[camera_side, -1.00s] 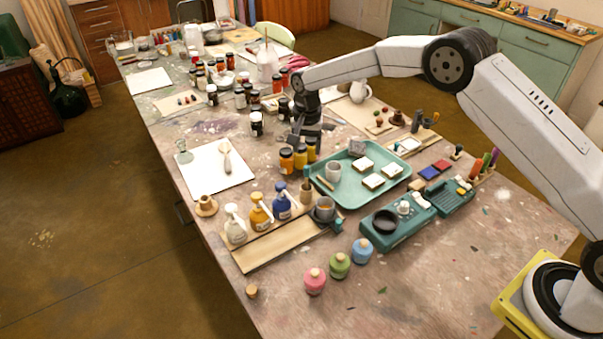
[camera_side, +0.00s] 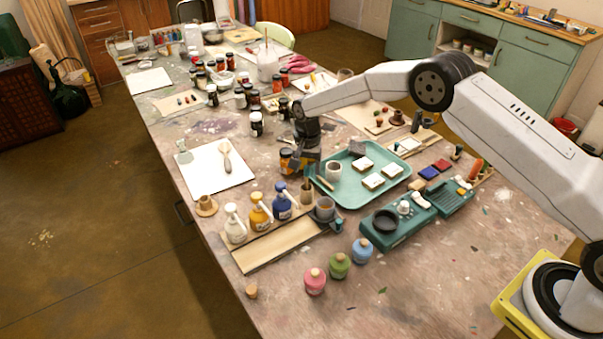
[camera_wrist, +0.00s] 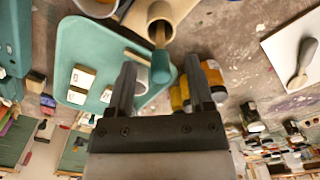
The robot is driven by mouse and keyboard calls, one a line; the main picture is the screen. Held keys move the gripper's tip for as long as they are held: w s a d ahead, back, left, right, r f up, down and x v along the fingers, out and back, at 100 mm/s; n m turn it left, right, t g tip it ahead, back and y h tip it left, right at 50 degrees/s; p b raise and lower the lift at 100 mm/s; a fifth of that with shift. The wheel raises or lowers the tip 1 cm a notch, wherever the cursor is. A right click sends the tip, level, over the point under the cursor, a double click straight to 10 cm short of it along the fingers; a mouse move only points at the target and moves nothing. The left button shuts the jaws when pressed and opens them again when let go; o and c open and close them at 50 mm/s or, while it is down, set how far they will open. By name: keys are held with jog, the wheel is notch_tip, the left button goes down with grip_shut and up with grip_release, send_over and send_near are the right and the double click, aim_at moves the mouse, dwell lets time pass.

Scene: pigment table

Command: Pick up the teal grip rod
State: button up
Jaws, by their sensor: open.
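The teal grip rod (camera_wrist: 162,66) shows in the wrist view as a teal end on a wooden shaft, standing in a wooden cup (camera_wrist: 160,15). That cup also shows in the side view (camera_side: 307,192), just below my gripper. My gripper (camera_wrist: 159,64) is open, with one finger on each side of the teal end and gaps between. In the side view my gripper (camera_side: 305,168) points down over the cup and hides most of the rod.
A teal tray (camera_side: 352,198) with a white cup (camera_side: 333,171) and white tiles lies close to my gripper. Yellow and orange jars (camera_wrist: 180,97) stand on the other side. Pump bottles (camera_side: 260,216) and a grey mug (camera_side: 325,208) are nearby.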

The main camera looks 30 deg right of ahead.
jog(key=shift+f, duration=0.5)
grip_shut()
